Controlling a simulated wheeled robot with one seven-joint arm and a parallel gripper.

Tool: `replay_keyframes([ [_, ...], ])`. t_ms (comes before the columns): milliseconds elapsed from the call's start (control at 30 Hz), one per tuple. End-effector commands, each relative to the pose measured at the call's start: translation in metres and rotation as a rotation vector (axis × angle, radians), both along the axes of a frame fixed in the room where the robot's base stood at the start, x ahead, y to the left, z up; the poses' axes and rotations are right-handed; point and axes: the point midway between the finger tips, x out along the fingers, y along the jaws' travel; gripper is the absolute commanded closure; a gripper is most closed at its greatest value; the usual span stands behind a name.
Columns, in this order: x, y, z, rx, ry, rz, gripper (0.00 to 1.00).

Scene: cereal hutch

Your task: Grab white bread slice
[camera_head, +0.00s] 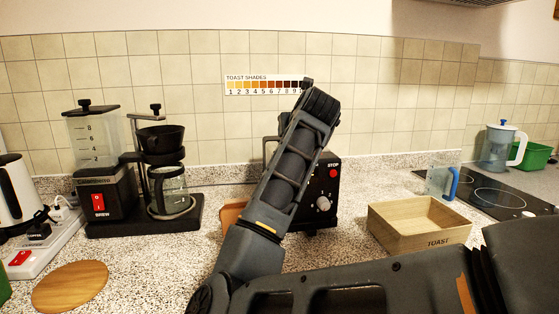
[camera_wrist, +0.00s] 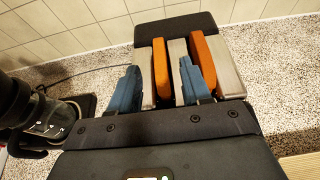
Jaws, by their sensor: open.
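My gripper (camera_wrist: 160,65) is open, its two blue fingers spread apart and pointing down over a row of upright pale and orange slabs. An orange slab (camera_wrist: 160,70) shows between the fingers. A second orange slab (camera_wrist: 203,58) stands to the right, beyond the right finger. Pale grey slabs (camera_wrist: 178,52) stand between and beside them; I cannot tell whether these are bread or toaster walls. I cannot surely identify a white bread slice. In the head view the dark toaster (camera_head: 325,180) with a red STOP button and a knob is partly hidden behind my arm.
A wooden box (camera_head: 420,240) marked TOAST, seemingly empty, stands to the right. A coffee maker (camera_head: 160,150) and a round wooden board (camera_head: 70,286) are at the left. A jug (camera_head: 503,147) stands at the far right by the dark cooktop (camera_head: 480,190).

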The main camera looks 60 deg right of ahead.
Motion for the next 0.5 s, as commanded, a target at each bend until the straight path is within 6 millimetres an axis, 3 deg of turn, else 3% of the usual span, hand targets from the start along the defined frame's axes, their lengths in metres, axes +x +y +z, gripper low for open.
replay_keyframes([
  [500, 0.038, -0.043, -0.023, 0.000, 0.003, 0.000, 0.52],
])
